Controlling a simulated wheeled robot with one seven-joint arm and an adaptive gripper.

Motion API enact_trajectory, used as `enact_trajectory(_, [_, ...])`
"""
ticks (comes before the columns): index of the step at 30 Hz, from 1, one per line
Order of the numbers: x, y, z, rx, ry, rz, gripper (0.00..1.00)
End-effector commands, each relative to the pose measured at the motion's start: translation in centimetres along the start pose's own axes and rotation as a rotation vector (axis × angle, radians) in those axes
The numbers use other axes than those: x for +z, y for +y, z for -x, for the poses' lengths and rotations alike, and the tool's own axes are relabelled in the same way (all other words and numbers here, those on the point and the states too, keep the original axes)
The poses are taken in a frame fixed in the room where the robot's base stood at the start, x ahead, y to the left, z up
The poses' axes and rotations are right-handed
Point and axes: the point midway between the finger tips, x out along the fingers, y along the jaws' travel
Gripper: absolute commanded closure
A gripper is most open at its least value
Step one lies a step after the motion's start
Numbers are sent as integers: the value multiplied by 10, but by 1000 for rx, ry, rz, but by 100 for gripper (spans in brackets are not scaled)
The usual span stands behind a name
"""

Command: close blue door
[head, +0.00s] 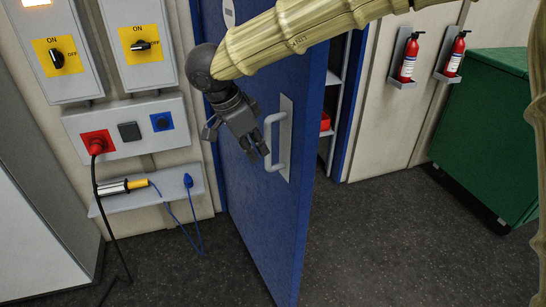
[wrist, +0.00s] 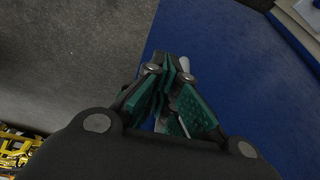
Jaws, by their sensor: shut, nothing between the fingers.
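The blue door (head: 262,205) stands ajar in the head view, swung out from its frame, with a gap along its right edge. A grey pull handle (head: 279,139) on a pale plate is fixed near that edge. My gripper (head: 258,158) is in front of the door, just left of the handle, and looks apart from it. In the wrist view my gripper (wrist: 168,100) has its green-padded fingers shut and empty, with the blue door (wrist: 225,75) behind them. A pale bar shows partly behind the fingers, mostly hidden by them.
Switch boxes (head: 140,45) hang above. Two fire extinguishers (head: 411,58) and a green cabinet (head: 492,130) are at right. The dark floor (head: 400,240) right of the door is clear.

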Motion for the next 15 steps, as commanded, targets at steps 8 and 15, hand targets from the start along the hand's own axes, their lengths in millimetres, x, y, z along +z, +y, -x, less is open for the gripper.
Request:
enact_trajectory(8, [0,1,-37,2,0,1,100])
enact_trajectory(15, [-1,0,-78,1,1,0,100])
